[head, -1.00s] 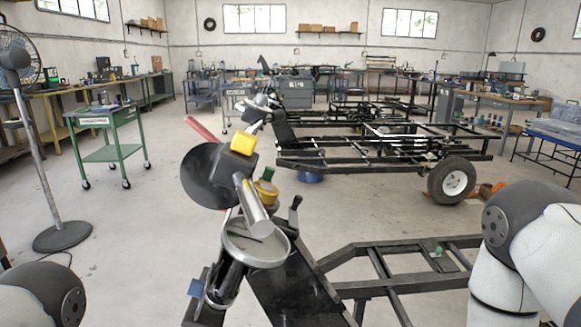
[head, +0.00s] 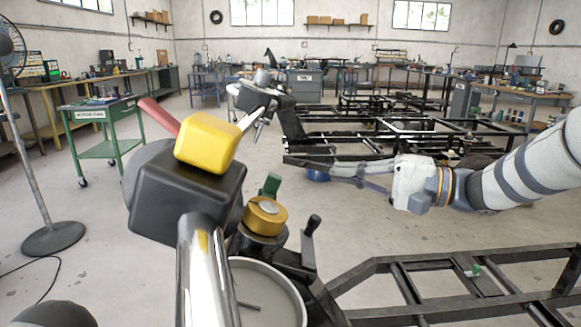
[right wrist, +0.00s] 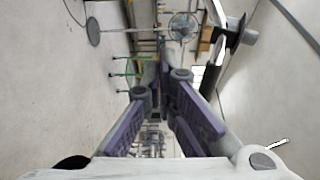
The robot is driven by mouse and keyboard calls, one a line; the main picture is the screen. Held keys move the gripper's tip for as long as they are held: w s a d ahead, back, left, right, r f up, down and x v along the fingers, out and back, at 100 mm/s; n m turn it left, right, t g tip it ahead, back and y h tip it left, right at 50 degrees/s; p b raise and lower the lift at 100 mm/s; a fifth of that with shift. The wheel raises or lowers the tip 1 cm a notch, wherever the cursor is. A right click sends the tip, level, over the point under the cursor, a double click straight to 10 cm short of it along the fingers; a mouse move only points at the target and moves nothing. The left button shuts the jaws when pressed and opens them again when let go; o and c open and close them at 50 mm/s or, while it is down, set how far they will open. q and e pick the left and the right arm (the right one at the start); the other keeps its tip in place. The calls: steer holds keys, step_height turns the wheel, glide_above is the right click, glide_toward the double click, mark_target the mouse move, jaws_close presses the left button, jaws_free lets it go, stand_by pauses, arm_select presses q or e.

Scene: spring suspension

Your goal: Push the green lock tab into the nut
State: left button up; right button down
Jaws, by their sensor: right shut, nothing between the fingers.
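The green lock tab (head: 271,185) stands upright beside the gold nut (head: 265,214), at its back edge in the head view. The nut sits on top of a dark ball joint behind the shiny metal tube (head: 207,275). My right gripper (head: 312,167) reaches in from the right in the head view, shut and empty. It is right of the tab and apart from it. Its closed purple fingers also show in the right wrist view (right wrist: 163,80). I cannot make out the tab or nut there. My left gripper is not in view.
A black block with a yellow cap (head: 207,142) stands left of the nut. A black lever (head: 312,227) rises to its right. A black frame (head: 420,290) lies at lower right, with another chassis behind. A fan (head: 45,235) and green cart (head: 105,150) stand at left.

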mark_target(272, 184)
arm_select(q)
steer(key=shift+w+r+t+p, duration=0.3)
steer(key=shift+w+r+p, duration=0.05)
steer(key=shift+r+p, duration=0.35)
arm_select(e)
steer(key=a, duration=0.9)
steer(key=shift+s+a, duration=0.25)
steer(key=shift+s, duration=0.15)
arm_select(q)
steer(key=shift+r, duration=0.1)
arm_select(e)
steer(key=shift+s, duration=0.1)
